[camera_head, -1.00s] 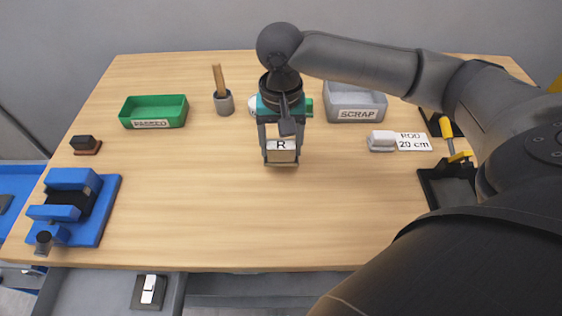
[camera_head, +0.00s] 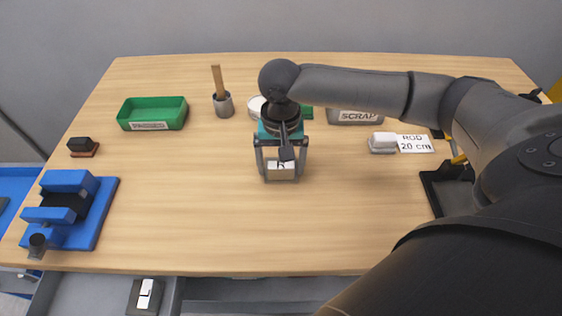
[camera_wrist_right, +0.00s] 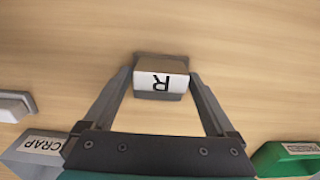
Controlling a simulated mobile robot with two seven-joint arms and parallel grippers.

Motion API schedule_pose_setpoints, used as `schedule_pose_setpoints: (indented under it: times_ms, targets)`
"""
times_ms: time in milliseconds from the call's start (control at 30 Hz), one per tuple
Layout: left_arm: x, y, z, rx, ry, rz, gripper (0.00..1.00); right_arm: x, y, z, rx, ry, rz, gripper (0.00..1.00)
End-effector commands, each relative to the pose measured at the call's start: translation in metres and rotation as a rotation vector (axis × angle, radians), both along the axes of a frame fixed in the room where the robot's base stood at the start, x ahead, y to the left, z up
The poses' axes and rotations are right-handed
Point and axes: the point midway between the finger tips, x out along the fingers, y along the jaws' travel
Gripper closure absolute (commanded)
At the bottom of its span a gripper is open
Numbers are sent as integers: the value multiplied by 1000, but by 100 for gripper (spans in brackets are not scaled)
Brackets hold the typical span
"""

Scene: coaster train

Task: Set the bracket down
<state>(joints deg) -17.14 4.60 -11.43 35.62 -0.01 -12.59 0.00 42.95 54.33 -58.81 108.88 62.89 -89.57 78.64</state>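The bracket (camera_head: 281,172) is a small pale grey block with a white label marked R. It sits between the fingers of my right gripper (camera_head: 281,174), over the middle of the table. In the right wrist view the bracket (camera_wrist_right: 161,82) fills the gap between the two fingertips (camera_wrist_right: 162,78), with a finger against each side. The gripper looks shut on it. The bracket is low, at or just above the wood; I cannot tell whether it touches. My left gripper is not in view.
Behind stand a green tray (camera_head: 153,104), a grey cup with a wooden handle (camera_head: 223,104) and a SCRAP bin (camera_head: 354,117). A blue fixture (camera_head: 75,212) is at left, a white block (camera_head: 382,142) and a ROD 20 cm card (camera_head: 415,144) at right. The front middle tabletop (camera_head: 200,220) is clear.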

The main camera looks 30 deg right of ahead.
Motion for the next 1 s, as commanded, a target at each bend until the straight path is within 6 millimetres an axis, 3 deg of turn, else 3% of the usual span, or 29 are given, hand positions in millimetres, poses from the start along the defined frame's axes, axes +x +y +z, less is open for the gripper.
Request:
schedule_pose_setpoints:
  times_ms: [367, 467, 800, 1000]
  targets:
    - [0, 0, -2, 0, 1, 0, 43, 0, 0, 2, -1, -2, 0, 0]
    - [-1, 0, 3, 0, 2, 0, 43, 1, 0, 15, 1, -2, -1, 0]
    - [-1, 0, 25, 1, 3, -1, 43, 1, 0, 88, 1, -4, -1, 0]
    - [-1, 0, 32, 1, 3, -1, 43, 1, 1, 116, 1, -2, -1, 0]
